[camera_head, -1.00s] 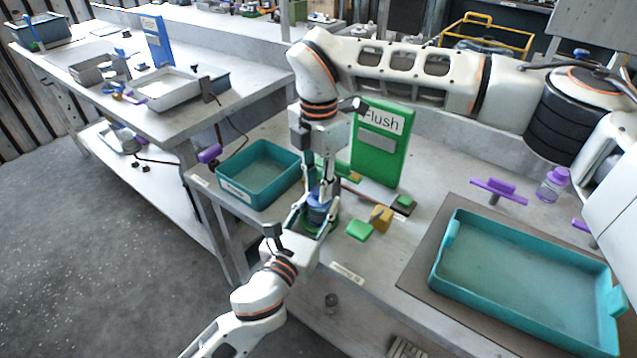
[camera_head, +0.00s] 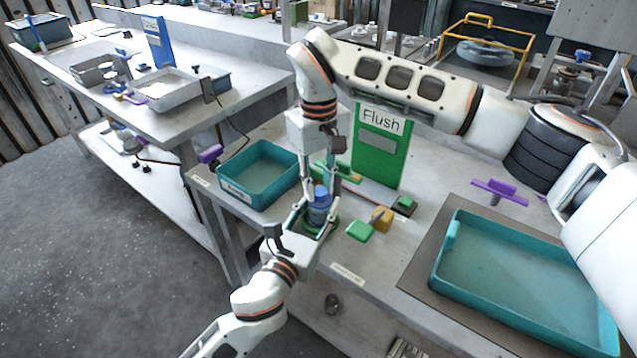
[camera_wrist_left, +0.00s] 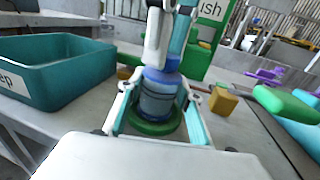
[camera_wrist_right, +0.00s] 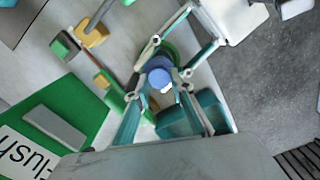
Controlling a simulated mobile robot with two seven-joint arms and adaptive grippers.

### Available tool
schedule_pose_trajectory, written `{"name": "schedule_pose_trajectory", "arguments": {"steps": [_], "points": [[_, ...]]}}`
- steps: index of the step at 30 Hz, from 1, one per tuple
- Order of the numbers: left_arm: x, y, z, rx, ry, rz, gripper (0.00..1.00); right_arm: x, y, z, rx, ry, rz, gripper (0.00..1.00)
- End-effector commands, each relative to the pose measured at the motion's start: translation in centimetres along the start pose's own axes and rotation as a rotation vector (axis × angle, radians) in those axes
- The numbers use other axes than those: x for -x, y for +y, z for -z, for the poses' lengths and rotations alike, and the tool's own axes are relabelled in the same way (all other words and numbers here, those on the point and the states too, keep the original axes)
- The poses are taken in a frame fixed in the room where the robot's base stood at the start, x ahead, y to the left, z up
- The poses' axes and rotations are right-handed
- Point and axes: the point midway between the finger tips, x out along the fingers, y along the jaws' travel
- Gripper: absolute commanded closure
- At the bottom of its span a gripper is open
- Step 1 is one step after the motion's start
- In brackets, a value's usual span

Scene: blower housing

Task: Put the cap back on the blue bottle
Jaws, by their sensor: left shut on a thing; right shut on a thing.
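The blue bottle (camera_head: 318,212) stands upright in a green ring-shaped holder (camera_wrist_left: 153,126) near the bench's front edge. My left gripper (camera_wrist_left: 157,102) is shut on the bottle's body, one finger on each side. My right gripper (camera_head: 321,187) points down from above and is shut on the blue cap (camera_wrist_right: 159,77) at the bottle's top. The cap also shows in the head view (camera_head: 321,191), partly hidden by the fingers. The cap is in line with the bottle's mouth; I cannot tell whether it is fully seated.
A teal bin (camera_head: 262,172) stands left of the bottle. A green "Flush" panel (camera_head: 381,150) stands behind. Green and yellow blocks (camera_head: 381,219) lie to the right, before a large teal tray (camera_head: 520,275). My right arm crosses above the bench.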

Motion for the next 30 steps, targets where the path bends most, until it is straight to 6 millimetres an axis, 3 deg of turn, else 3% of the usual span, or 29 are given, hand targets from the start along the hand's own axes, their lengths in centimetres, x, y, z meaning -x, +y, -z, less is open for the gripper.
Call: {"name": "schedule_pose_trajectory", "arguments": {"steps": [11, 12, 13, 24, 30], "points": [[0.0, 0.0, 0.1, 0.000, 0.002, 0.000, 1.00, 0.1, 0.0, 0.0, -0.037, 0.000, 0.001, 0.86], [0.0, 0.0, 0.1, 0.000, 0.002, 0.000, 1.00, 0.1, 0.0, 0.0, -0.037, 0.000, 0.001, 0.67], [0.0, 0.0, 0.1, 0.000, 0.002, 0.000, 1.00, 0.1, 0.0, 0.0, -0.036, 0.000, 0.001, 0.61], [0.0, 0.0, 0.1, 0.000, 0.002, 0.000, 1.00, 0.2, 0.0, 0.0, -0.035, 0.000, 0.001, 0.61], [0.0, 0.0, 0.1, 0.000, 0.002, 0.000, 1.00, 2.0, 0.1, 0.0, -0.035, 0.001, 0.000, 0.61]]}}
